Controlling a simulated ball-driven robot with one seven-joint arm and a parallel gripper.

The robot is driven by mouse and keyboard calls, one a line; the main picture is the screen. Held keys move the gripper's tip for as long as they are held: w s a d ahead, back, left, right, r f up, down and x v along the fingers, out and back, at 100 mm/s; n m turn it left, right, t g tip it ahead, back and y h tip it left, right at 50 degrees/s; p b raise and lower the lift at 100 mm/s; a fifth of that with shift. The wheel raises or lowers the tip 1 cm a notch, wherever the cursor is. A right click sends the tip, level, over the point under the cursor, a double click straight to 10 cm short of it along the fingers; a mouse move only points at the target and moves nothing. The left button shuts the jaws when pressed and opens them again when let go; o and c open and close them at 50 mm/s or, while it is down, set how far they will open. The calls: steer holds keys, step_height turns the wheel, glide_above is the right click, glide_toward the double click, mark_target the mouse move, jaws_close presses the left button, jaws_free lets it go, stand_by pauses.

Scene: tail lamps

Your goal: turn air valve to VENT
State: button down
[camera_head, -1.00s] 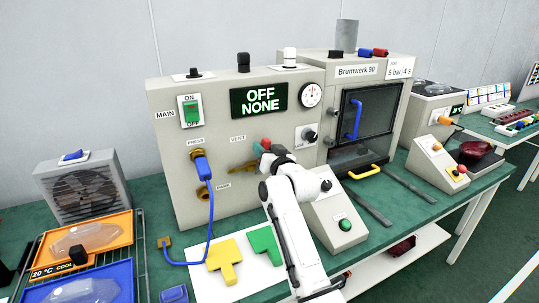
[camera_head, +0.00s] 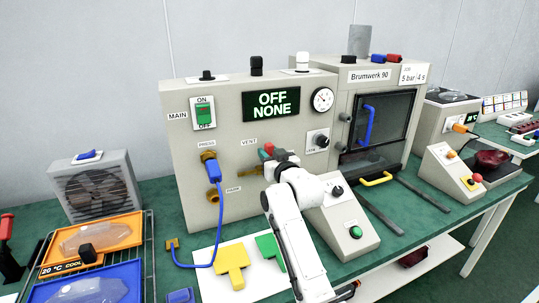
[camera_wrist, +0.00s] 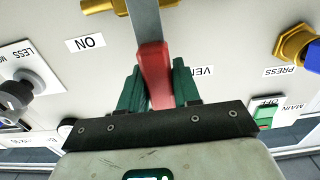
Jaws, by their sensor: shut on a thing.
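The air valve has a grey lever (camera_wrist: 145,22) with a red grip (camera_wrist: 155,75) on the front of the beige control cabinet. Its brass body (camera_head: 257,170) shows below and left of my gripper in the head view. My gripper (camera_wrist: 158,85), with green fingers, is shut on the red grip. The wrist view is upside down. In it the grip lies between the ON label (camera_wrist: 85,42) and the VENT label (camera_wrist: 205,72), closer to VENT. A finger partly covers the VENT label. The PRESS label (camera_wrist: 280,72) is farther right.
A blue hose plug (camera_head: 214,172) sits left of the valve, its hose hanging to the bench. A black knob (camera_head: 322,141) is to the right. Yellow and green pieces (camera_head: 232,258) lie below. A sloped box with a green button (camera_head: 355,232) stands beside my arm.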

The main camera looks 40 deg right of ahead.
steer(key=c, duration=0.9)
jaws_free()
steer(key=shift+a, duration=0.1)
steer(key=b+v, duration=0.1)
steer(key=v, duration=0.9)
steer(key=shift+s+a, duration=0.1)
steer(key=shift+s, duration=0.25)
